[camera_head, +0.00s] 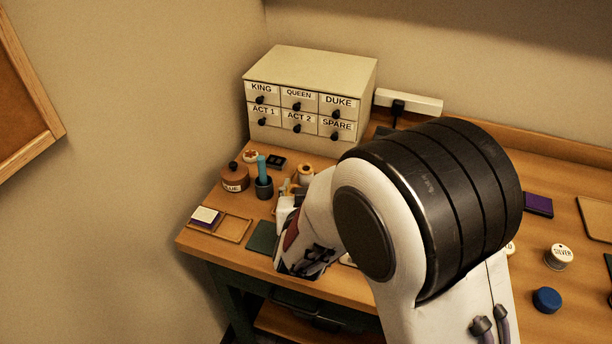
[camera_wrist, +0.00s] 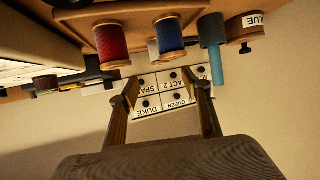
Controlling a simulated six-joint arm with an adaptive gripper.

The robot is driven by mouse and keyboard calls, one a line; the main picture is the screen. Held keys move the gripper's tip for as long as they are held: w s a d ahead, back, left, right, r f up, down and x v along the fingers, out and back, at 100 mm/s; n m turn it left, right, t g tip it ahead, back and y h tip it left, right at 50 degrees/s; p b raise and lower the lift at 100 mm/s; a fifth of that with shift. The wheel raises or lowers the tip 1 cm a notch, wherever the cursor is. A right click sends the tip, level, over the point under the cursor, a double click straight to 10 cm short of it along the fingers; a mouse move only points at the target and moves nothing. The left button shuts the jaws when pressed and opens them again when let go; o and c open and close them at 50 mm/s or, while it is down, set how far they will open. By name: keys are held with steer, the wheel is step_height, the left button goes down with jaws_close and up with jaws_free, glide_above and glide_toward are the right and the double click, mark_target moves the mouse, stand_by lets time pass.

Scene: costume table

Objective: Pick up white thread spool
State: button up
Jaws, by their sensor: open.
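In the head view a pale, tan spool-like thing (camera_head: 305,173) stands left of my arm, too small to identify.
A drawer cabinet (camera_head: 310,68) stands at the back against the wall. A glue pot (camera_head: 235,178) and a dark cup with a teal stick (camera_head: 263,173) stand at the left. A small wooden tray (camera_head: 234,228) lies near the left front edge.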

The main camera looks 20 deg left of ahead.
mark_target(306, 173)
steer(key=shift+x, duration=2.9)
steer(key=shift+w+f, duration=0.1)
steer(key=shift+f, duration=0.05)
steer(key=shift+x, duration=2.9)
steer(key=c, duration=1.2)
